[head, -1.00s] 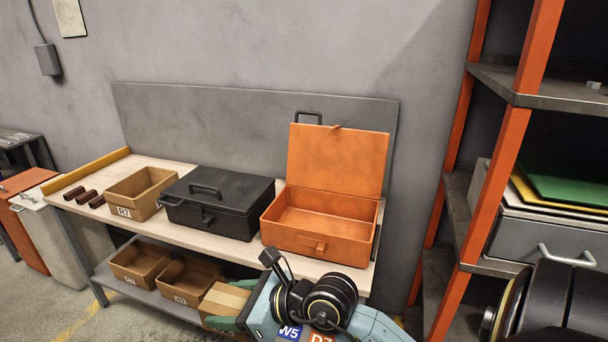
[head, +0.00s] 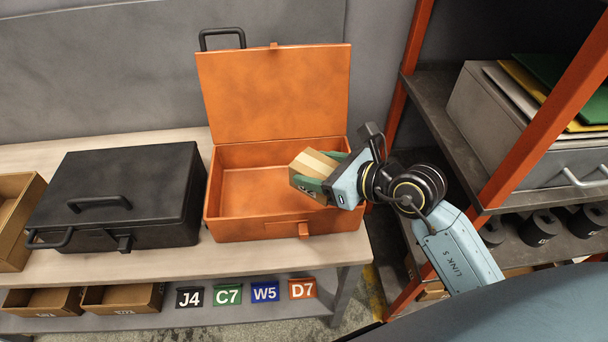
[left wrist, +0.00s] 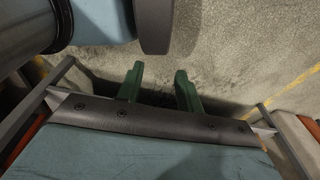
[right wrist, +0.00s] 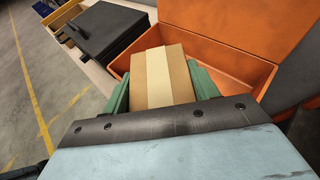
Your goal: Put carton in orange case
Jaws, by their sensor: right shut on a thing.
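The carton (head: 312,170) is a small brown box with a pale tape band. My right gripper (head: 318,174) is shut on it and holds it above the right part of the orange case (head: 258,226). The case stands open on the bench with its lid raised at the back, and its visible floor is empty. In the right wrist view the carton (right wrist: 160,78) sits between the green fingers, with the orange case (right wrist: 235,65) behind it. My left gripper (left wrist: 158,90) shows only in the left wrist view, its fingers apart and empty above the floor.
A closed black case (head: 120,195) stands left of the orange case. A brown bin (head: 18,215) is at the far left. Coloured labels (head: 246,293) hang along the lower shelf. An orange-framed rack (head: 545,105) stands close on the right of my right arm.

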